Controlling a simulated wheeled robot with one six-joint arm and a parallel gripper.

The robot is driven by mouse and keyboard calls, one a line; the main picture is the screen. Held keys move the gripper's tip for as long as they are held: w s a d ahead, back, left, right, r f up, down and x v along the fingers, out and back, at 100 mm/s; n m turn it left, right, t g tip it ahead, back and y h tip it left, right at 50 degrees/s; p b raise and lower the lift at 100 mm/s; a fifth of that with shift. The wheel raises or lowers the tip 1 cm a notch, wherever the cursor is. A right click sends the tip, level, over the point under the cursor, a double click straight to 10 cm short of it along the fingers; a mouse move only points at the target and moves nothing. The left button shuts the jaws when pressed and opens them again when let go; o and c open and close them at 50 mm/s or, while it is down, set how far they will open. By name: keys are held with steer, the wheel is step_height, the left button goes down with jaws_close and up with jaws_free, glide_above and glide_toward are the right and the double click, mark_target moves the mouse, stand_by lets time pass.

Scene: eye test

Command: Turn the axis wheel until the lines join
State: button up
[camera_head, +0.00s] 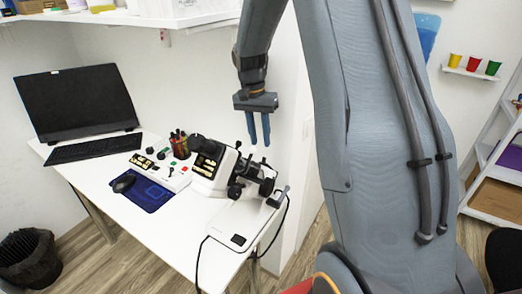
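A white lens-measuring device (212,184) with a black eyepiece (199,143) stands on the right part of the white desk. Round black knobs show on its right side: one at the lower front (235,190) and one further right (266,187). I cannot tell which is the axis wheel. The lines are not visible from here. My gripper (259,143) points down, above and behind the device's right side. Its two blue fingers are apart with nothing visible between them. It appears clear of the knobs.
A monitor (76,101), a keyboard (94,148), a blue mat (149,194) with a mouse (124,182), a control box (160,171) and a pen holder (180,146) occupy the desk (109,228). A flat white unit (238,227) and black cables lie at the right edge.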

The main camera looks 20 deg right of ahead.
mark_target(264, 160)
steer(key=f, duration=0.2)
steer(key=f+p, duration=0.1)
steer(key=f, duration=0.1)
steer(key=d+f, duration=0.1)
steer(key=f, duration=0.1)
steer(key=shift+s+f+p, duration=0.15)
steer(key=shift+s+p, duration=0.25)
